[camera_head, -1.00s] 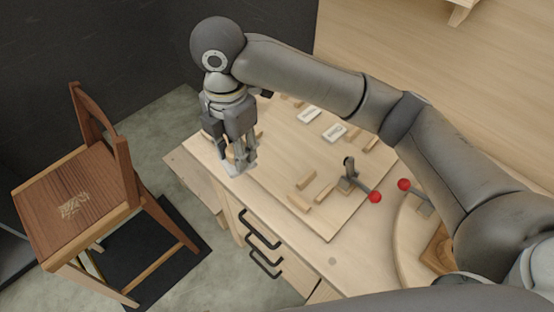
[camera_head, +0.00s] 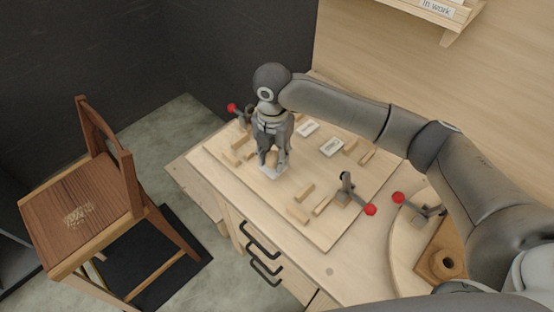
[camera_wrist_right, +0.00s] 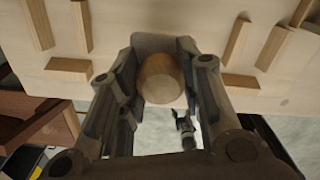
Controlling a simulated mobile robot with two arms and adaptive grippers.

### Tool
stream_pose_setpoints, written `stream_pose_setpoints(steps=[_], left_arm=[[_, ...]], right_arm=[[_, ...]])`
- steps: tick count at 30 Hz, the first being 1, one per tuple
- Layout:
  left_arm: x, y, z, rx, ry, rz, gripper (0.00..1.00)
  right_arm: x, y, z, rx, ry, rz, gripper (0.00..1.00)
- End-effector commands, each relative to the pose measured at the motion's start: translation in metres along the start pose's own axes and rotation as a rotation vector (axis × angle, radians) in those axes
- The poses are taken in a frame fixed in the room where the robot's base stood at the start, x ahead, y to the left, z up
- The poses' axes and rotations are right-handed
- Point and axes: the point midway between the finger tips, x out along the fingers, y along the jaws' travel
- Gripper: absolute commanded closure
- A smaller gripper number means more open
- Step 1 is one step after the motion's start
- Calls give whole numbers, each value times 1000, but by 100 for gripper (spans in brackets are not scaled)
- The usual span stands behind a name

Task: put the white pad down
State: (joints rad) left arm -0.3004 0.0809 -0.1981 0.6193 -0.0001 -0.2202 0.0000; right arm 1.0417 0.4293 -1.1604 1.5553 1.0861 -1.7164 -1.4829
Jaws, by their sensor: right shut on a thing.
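My right gripper (camera_head: 271,160) points down over the wooden board on the workbench and is shut on the white pad (camera_head: 272,172), whose pale edge shows just below the fingertips. In the right wrist view, a round wooden knob (camera_wrist_right: 160,78) sits between the fingers of my right gripper (camera_wrist_right: 160,85), with a greyish flat part of the pad (camera_wrist_right: 165,42) behind it. I cannot tell whether the pad touches the board. My left gripper is not in view.
The board (camera_head: 325,230) carries several wooden blocks, two pale labelled pieces (camera_head: 307,129) and red-tipped clamps (camera_head: 370,209). A wooden chair (camera_head: 85,215) stands left of the bench.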

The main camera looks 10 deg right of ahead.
Motion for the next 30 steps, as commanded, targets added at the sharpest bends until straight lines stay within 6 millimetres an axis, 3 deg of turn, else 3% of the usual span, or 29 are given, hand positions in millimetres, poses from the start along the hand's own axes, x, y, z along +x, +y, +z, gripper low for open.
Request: stream_pose_setpoints(steps=[6,12,24,25,30], left_arm=[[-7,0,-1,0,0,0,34],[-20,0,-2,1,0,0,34],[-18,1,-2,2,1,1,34],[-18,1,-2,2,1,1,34],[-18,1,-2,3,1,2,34]], right_arm=[[16,-6,13,3,0,-4,89],[41,-4,11,0,-1,-1,89],[48,-4,11,0,-1,0,89],[48,-4,11,0,-1,0,63],[47,-4,11,0,-1,-1,45]])
